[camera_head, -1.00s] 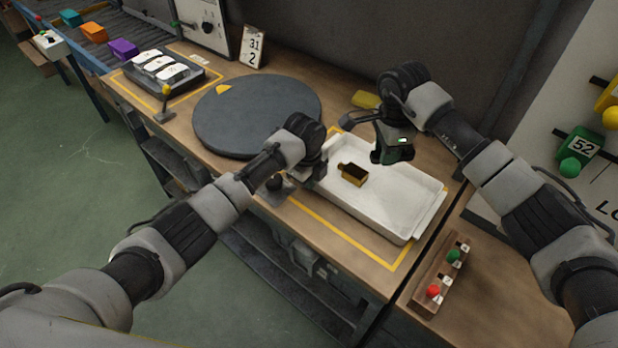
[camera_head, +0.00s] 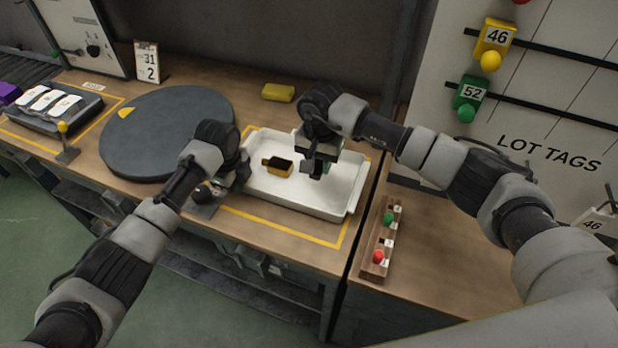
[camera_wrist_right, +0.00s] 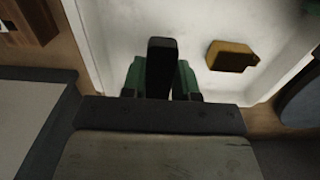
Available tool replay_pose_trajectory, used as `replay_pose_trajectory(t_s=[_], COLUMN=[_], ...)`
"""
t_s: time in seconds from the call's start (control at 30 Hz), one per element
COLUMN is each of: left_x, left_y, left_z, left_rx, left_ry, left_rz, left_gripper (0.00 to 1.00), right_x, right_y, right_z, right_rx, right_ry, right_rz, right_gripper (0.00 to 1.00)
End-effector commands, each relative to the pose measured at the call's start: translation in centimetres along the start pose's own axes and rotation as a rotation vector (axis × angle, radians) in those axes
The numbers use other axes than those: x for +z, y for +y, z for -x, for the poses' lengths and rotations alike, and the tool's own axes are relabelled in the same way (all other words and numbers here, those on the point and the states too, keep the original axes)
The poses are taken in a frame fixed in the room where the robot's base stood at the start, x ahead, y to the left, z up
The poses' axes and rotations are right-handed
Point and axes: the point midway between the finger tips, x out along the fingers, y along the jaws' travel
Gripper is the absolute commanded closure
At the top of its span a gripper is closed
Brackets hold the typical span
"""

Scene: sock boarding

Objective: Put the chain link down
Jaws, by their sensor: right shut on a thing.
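My right gripper (camera_head: 318,165) is low over the right half of the white tray (camera_head: 340,205), pointing down. In the right wrist view its green fingers (camera_wrist_right: 160,78) are shut on a dark, bar-shaped piece (camera_wrist_right: 161,55), which I take to be the chain link. Its full shape is hidden, and I cannot tell whether it touches the tray. A yellow, dark-topped block (camera_head: 280,168) lies in the tray left of the gripper; it also shows in the right wrist view (camera_wrist_right: 231,56). My left gripper (camera_head: 238,176) is at the tray's left edge; its fingers are unclear.
A round grey turntable (camera_head: 165,135) stands left of the tray. A small black-knobbed stand (camera_head: 203,195) is by my left gripper. A wooden holder (camera_head: 381,238) with red and green knobs is right of the tray. A yellow pad (camera_head: 278,92) lies behind.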

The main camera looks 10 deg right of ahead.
Motion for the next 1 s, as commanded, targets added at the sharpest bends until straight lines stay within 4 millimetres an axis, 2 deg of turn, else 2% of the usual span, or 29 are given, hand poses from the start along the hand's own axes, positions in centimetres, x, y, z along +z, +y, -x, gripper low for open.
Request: replay_pose_trajectory(t_s=[0.1, 0.33, 0.53, 0.9, 0.93, 1.0], left_x=[0.0, 0.0, 0.0, 0.0, 0.0, 0.0], left_y=[-0.1, -0.1, -0.1, -0.1, -0.1, -0.1], left_z=[0.1, 0.1, 0.1, 0.1, 0.1, 0.1], left_rx=[-0.002, -0.002, -0.002, -0.002, -0.002, -0.002], left_ry=[-0.001, -0.001, -0.001, -0.001, -0.001, -0.001], left_rz=[0.0, 0.0, 0.0, 0.0, 0.0, 0.0], left_gripper=[1.0, 1.0, 1.0, 1.0, 1.0, 1.0], right_x=[0.0, 0.0, 0.1, -0.1, 0.0, 0.0], right_y=[-0.1, -0.1, -0.1, -0.1, -0.1, -0.1], right_z=[-2.1, -4.0, -6.8, -7.3, -7.3, -7.2], right_rx=[-0.001, -0.002, -0.001, -0.001, -0.001, -0.001], right_ry=[-0.002, 0.0, -0.001, 0.002, 0.001, 0.001], right_rz=[-0.003, -0.004, -0.005, -0.004, -0.004, -0.004], right_gripper=[1.0, 1.0, 1.0, 1.0, 0.66, 0.55])
